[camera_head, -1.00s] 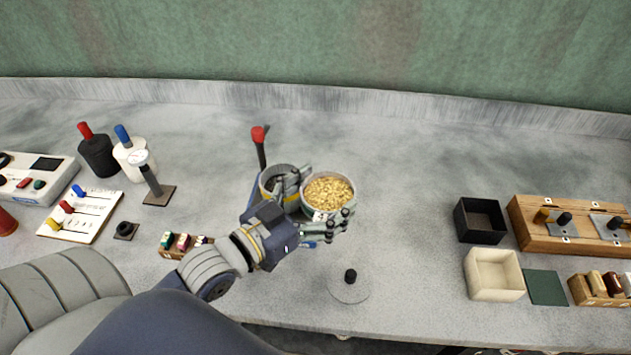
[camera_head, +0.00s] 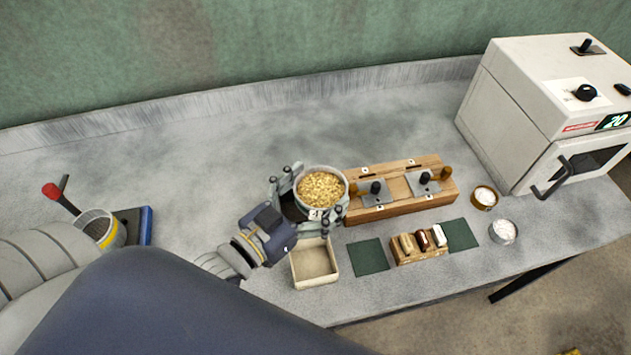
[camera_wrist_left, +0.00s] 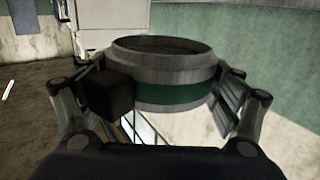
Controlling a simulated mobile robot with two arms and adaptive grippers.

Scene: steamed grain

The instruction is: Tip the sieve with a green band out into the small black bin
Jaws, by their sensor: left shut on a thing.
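My left gripper (camera_head: 306,205) is shut on the sieve (camera_head: 322,169), with its fingers around the sides. The sieve is upright and holds yellow grain (camera_head: 321,188). Its green band (camera_wrist_left: 175,93) shows in the left wrist view, between the fingers of the left gripper (camera_wrist_left: 160,100). The small black bin (camera_head: 291,209) is mostly hidden behind the gripper and sieve; only a dark part shows between the fingers. The sieve appears above and just right of it, though the height is unclear. My right gripper is not in view.
A cream bin (camera_head: 315,280) stands just in front. A wooden rack (camera_head: 400,206) is close on the right, with green mats (camera_head: 367,257), a block of small pieces (camera_head: 419,252) and a white oven (camera_head: 545,110) beyond. The counter behind the sieve is clear.

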